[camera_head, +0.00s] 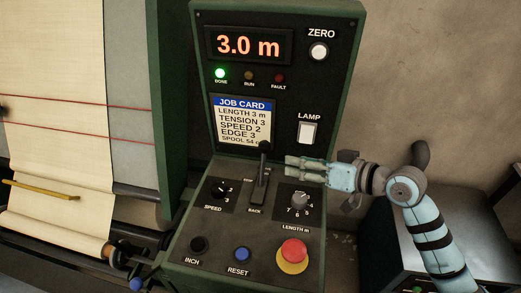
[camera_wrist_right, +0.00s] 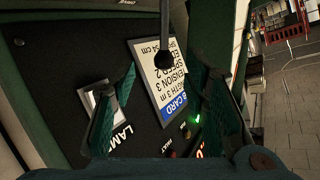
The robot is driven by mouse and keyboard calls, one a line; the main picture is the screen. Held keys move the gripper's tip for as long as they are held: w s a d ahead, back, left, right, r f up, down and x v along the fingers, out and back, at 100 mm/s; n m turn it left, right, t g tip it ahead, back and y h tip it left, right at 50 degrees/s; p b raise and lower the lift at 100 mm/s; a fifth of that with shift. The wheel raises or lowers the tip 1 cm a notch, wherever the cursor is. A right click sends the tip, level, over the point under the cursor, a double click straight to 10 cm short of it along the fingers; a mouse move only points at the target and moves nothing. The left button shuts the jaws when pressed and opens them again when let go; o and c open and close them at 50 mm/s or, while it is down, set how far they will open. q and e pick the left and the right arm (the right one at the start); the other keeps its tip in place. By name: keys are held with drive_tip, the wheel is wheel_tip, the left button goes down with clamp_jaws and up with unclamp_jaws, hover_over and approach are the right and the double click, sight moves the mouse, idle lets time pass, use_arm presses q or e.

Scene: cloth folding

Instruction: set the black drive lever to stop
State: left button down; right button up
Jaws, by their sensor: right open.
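The black drive lever (camera_head: 262,172) rises from a slot in the middle of the green control panel, its round knob in front of the job card. A small STOP label (camera_head: 248,180) is left of its slot and a BACK label (camera_head: 255,211) is below it. Which setting the lever is in, I cannot tell. My right gripper (camera_head: 288,165) is open just right of the lever, with nothing in it. In the right wrist view the lever (camera_wrist_right: 164,35) shows between and beyond the spread fingers (camera_wrist_right: 164,82). My left gripper is not in view.
The display (camera_head: 248,46) reads 3.0 m and the green DONE lamp (camera_head: 220,73) is lit. A speed dial (camera_head: 220,189), length dial (camera_head: 299,200), blue reset button (camera_head: 242,254) and red stop button (camera_head: 293,251) surround the lever. Cream cloth (camera_head: 60,100) hangs at left.

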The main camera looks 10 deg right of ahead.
sight(265, 157)
drive_tip(key=x, duration=1.1)
drive_tip(key=shift+a+f, duration=0.1)
drive_tip(key=shift+a, duration=0.25)
drive_tip(key=shift+w+a+f, duration=0.1)
drive_tip(key=shift+w+a, duration=0.1)
drive_tip(key=shift+w, duration=0.1)
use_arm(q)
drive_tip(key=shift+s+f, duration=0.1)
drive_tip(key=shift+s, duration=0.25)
use_arm(e)
drive_tip(key=shift+s, duration=0.1)
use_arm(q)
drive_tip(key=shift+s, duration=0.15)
use_arm(e)
drive_tip(key=shift+c, duration=0.6)
drive_tip(key=c, duration=0.6)
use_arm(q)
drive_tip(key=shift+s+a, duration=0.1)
use_arm(e)
drive_tip(key=shift+a, duration=0.15)
clamp_jaws()
